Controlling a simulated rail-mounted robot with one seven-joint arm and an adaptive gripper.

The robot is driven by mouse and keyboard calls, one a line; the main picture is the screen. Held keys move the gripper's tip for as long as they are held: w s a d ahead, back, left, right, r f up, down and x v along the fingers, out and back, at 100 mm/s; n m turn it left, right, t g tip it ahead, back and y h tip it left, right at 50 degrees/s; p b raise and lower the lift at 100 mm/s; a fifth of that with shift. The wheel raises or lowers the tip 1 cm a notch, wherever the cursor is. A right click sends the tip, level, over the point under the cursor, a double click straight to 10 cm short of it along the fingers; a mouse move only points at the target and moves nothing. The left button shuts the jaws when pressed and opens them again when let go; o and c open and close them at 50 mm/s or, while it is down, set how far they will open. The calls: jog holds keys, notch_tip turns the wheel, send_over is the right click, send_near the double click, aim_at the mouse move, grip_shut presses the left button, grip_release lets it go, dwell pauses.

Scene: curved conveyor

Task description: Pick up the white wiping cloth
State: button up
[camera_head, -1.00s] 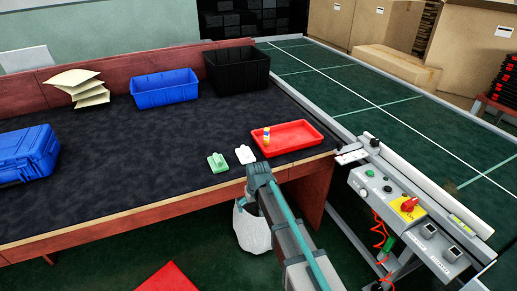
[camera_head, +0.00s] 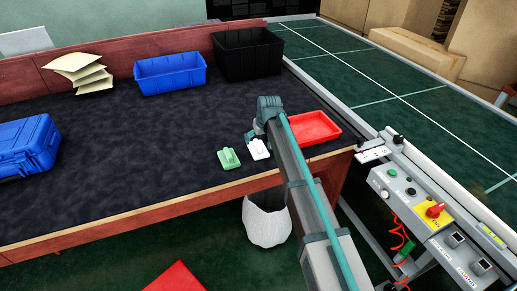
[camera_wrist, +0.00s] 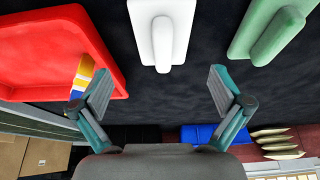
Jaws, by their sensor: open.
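The white wiping cloth (camera_head: 258,149) looks like a flat white pad with a raised grip. It lies on the dark table top, just right of a similar green pad (camera_head: 229,159). In the wrist view the white cloth (camera_wrist: 163,50) is at the top centre, with the green pad (camera_wrist: 268,32) to its right. My gripper (camera_wrist: 162,92) is open and empty there, with the cloth beyond the gap between its fingertips and not between them. In the head view my arm largely hides the gripper, which is close to the cloth at its upper right.
A red tray (camera_head: 322,133) lies right of the cloth. A blue and yellow item (camera_wrist: 82,75) shows at the tray in the wrist view. Blue bin (camera_head: 170,80), black bin (camera_head: 247,65) and blue case (camera_head: 25,148) stand farther off. The table's middle is clear.

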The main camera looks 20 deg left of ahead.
aim_at(258, 144)
jog(key=shift+s+p+x, duration=0.15)
jog(key=shift+p+x, duration=0.15)
jog(key=shift+x, duration=1.1)
jog(key=shift+s+p+x, duration=0.1)
jog(key=shift+p+x, duration=0.15)
jog(key=shift+x, duration=1.2)
jog(key=c, duration=1.2)
